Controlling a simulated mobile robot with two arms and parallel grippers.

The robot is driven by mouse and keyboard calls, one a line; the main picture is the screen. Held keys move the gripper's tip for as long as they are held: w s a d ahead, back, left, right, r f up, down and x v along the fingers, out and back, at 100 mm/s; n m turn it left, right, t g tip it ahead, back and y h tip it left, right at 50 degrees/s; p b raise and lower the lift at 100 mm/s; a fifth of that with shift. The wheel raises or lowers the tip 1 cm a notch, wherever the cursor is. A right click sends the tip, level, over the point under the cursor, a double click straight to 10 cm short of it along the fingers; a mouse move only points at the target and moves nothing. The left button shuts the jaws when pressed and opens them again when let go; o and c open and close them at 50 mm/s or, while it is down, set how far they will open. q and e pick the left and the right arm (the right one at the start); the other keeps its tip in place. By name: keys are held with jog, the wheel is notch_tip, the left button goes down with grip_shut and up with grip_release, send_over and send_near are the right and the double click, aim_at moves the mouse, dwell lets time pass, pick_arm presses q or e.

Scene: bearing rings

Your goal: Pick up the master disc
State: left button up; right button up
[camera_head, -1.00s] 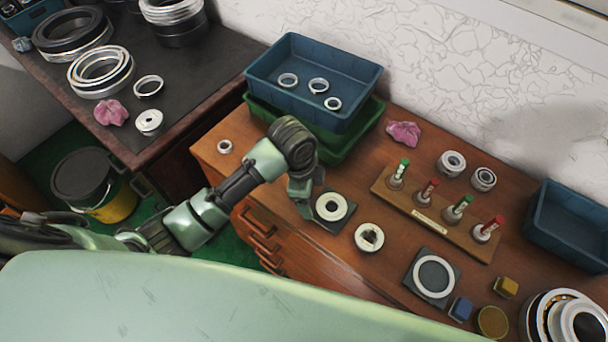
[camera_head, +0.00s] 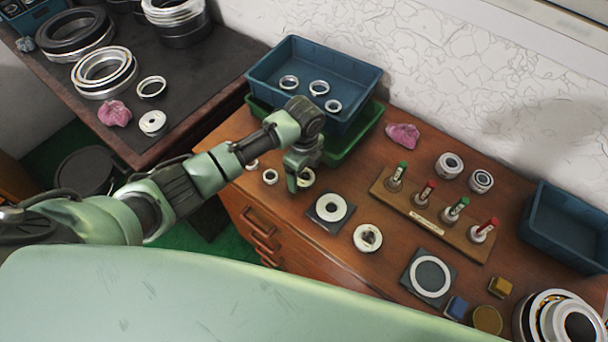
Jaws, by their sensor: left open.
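I cannot tell for certain which disc is the master disc. One pale disc with a round hole (camera_head: 343,205) lies flat on a dark square pad (camera_head: 318,221). A similar pale disc with a darker centre (camera_head: 359,243) lies directly on the wooden top, just right of that pad. A thin white ring (camera_head: 416,276) lies on another dark square plate (camera_head: 432,277) further right. My left gripper (camera_head: 294,186) is open and points down, to the left of the first pad. A small ring (camera_head: 308,178) is partly hidden behind its fingers. My right gripper is out of view.
Small rings (camera_head: 270,177) lie left of my gripper. Stacked blue (camera_head: 362,78) and green bins stand behind it. A wooden rack (camera_head: 437,222) with red and green-topped pieces, a pink cloth (camera_head: 403,136), metal rings (camera_head: 449,165) and a blue bin (camera_head: 565,232) occupy the right.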

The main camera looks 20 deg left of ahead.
pick_arm(q)
jog(key=shift+f, duration=0.3)
grip_shut()
jog(key=shift+w, duration=0.1)
jog(key=shift+r, duration=0.2)
